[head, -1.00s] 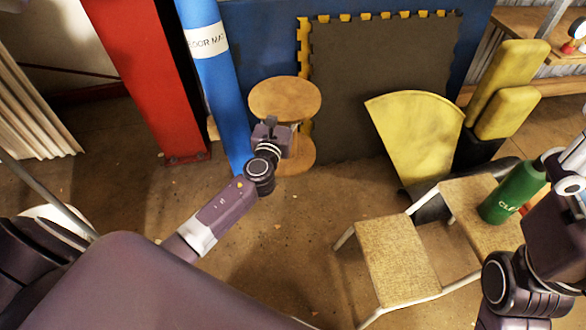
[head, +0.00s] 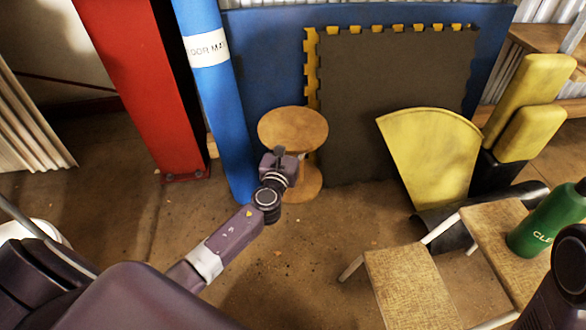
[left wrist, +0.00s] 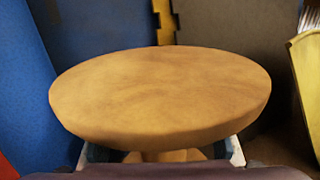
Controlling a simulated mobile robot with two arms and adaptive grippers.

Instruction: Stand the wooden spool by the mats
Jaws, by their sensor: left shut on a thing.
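The wooden spool (head: 293,130) stands upright with its lower disc (head: 308,183) at floor level, in front of the mats. My left gripper (head: 279,163) is at the near side of the spool, just below its top disc, shut on it. The left wrist view shows the top disc (left wrist: 160,95) filling the middle, with my left fingertips (left wrist: 160,152) partly hidden under it. The dark foam mat (head: 400,100) and the blue mat (head: 262,80) lean upright behind the spool. My right gripper is not in view.
A blue roll (head: 223,110) with a label stands just left of the spool, beside a red post (head: 140,85). A yellow wedge (head: 430,150) is to the right. A stool (head: 410,285) and a green bottle (head: 548,220) are nearer right. Floor between is clear.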

